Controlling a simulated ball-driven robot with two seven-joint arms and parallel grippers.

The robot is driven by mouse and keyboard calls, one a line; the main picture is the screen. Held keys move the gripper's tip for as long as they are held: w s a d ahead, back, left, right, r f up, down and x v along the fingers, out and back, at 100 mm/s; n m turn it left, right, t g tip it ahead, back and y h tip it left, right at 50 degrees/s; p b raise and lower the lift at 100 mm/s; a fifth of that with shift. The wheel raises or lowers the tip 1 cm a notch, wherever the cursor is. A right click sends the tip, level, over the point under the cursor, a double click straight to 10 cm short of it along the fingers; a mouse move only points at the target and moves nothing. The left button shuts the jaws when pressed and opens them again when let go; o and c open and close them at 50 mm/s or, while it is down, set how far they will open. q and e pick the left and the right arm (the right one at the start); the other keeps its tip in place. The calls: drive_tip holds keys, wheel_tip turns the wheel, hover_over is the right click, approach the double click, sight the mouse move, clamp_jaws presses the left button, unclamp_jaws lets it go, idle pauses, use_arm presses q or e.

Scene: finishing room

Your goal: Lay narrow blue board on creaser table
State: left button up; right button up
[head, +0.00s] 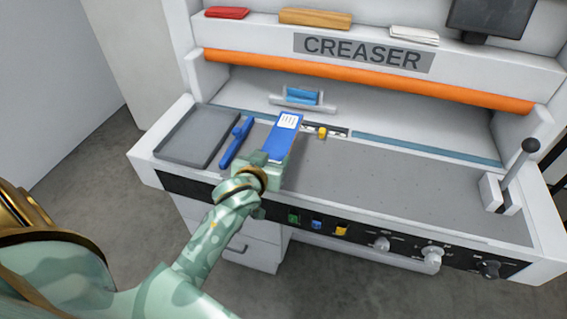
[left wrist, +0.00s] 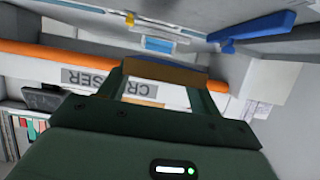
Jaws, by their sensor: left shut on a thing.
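The narrow blue board (head: 285,135) has a white label near its far end. My left gripper (head: 268,161) is shut on its near end, and the board points away from me over the left part of the grey creaser table (head: 370,185). I cannot tell whether the board touches the table or is just above it. In the left wrist view, the board shows as a brown edge with a blue strip (left wrist: 165,72) between the fingers of my left gripper (left wrist: 160,85). My right gripper is not in view.
A blue long-handled tool (head: 236,143) lies left of the board, beside a grey tray (head: 198,136). A yellow knob (head: 322,132) sits on a guide behind. A lever (head: 515,165) stands at the right. An orange bar (head: 370,80) crosses above. The table's middle is clear.

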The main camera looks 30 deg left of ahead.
use_arm(q)
drive_tip(key=w+a+f+b, duration=0.1)
drive_tip(key=w+f, duration=0.1)
drive_tip(key=w+a+f+b, duration=0.1)
drive_tip(key=w+f, duration=0.2)
drive_tip(key=w+a+f+b, duration=0.1)
drive_tip(key=w+f, duration=0.1)
drive_tip(key=shift+w+a+f, duration=0.15)
drive_tip(key=shift+w+a, duration=0.05)
drive_tip(key=shift+w, duration=0.15)
drive_tip(key=f+b, duration=0.2)
drive_tip(key=f, duration=0.1)
drive_tip(key=shift+w+f, duration=0.2)
drive_tip(key=shift+f, duration=0.1)
drive_tip(key=shift+r, duration=0.1)
drive_tip(key=o, duration=0.6)
drive_tip(key=shift+f, duration=0.2)
drive_tip(key=o, duration=0.4)
drive_tip(key=shift+r, duration=0.1)
